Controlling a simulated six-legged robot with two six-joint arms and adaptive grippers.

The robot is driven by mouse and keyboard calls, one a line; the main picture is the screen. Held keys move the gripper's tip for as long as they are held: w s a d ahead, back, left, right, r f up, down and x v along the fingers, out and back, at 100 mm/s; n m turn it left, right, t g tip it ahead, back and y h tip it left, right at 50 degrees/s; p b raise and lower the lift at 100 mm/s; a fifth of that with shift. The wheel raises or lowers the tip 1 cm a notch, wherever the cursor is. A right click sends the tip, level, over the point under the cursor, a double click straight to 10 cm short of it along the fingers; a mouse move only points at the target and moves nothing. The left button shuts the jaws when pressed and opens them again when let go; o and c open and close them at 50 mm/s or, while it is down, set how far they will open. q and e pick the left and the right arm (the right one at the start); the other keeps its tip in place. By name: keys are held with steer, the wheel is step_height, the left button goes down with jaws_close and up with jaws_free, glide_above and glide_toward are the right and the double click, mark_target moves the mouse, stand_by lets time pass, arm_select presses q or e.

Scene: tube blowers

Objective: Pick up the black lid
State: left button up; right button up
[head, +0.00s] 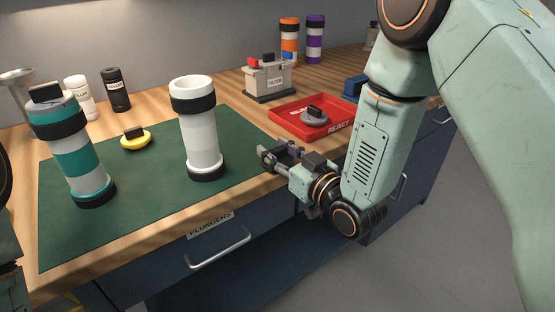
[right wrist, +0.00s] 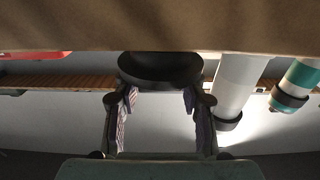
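My right gripper (head: 275,154) is at the front right edge of the green mat in the head view. Its fingers are apart, and the gap between them shows in the right wrist view (right wrist: 160,100). A dark, rounded, shallow thing (right wrist: 160,68), which looks like the black lid, lies just beyond the fingertips there. I cannot tell whether the fingertips touch it. In the head view I cannot separate a lid from the dark fingers. My left gripper is out of view.
The white tube (head: 198,135) and teal-banded tube (head: 75,160) stand on the green mat (head: 140,205), with a yellow disc (head: 136,141) between. The red reject tray (head: 290,128) holds a grey disc (head: 314,121). A filter box (head: 268,80) stands behind.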

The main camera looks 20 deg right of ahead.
steer(key=c, duration=0.6)
